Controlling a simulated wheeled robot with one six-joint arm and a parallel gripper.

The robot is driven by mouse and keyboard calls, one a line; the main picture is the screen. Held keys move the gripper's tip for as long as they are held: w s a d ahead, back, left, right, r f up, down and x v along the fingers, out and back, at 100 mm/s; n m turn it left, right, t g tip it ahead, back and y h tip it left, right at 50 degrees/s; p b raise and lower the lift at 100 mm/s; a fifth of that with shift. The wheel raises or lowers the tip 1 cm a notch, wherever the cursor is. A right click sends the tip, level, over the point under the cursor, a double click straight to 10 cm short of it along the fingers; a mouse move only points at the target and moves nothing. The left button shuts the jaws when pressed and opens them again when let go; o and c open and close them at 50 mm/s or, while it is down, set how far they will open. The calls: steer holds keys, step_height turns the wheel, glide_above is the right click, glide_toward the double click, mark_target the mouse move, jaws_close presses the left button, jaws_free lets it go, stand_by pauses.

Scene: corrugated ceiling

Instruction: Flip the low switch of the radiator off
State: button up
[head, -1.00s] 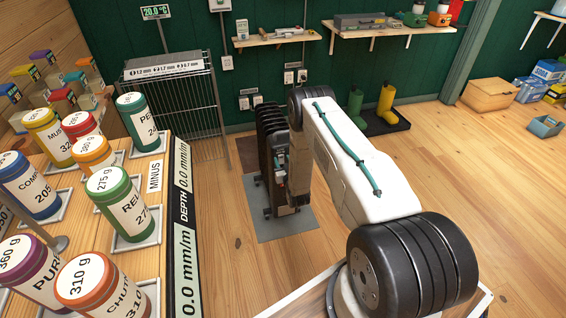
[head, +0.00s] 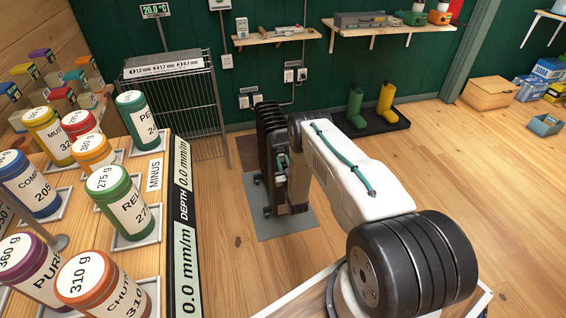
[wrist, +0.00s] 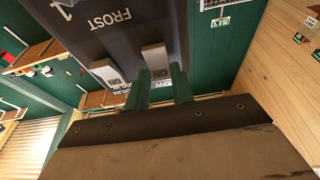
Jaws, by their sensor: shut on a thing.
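The radiator (head: 266,125) is a dark finned unit standing on a grey floor mat in the head view. In the wrist view its dark control panel (wrist: 110,25) carries the word FROST. Two pale rocker switches marked ON, upside down here, show on the panel. The low switch (wrist: 154,58) lies between the green fingers of my gripper (wrist: 162,76), with a partly covered label below it. My gripper is shut on this switch. The medium switch (wrist: 107,72) sits to the left, outside the fingers. In the head view my gripper (head: 282,162) is small beside the radiator.
A wire rack (head: 180,95) stands behind and left of the radiator. A table with labelled jars (head: 120,200) is at the left. Green and yellow boots (head: 385,103) stand on a tray by the back wall. The wooden floor at the right is mostly clear.

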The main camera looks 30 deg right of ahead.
steer(key=o, duration=1)
steer(key=v, duration=0.8)
steer(key=shift+w, duration=0.1)
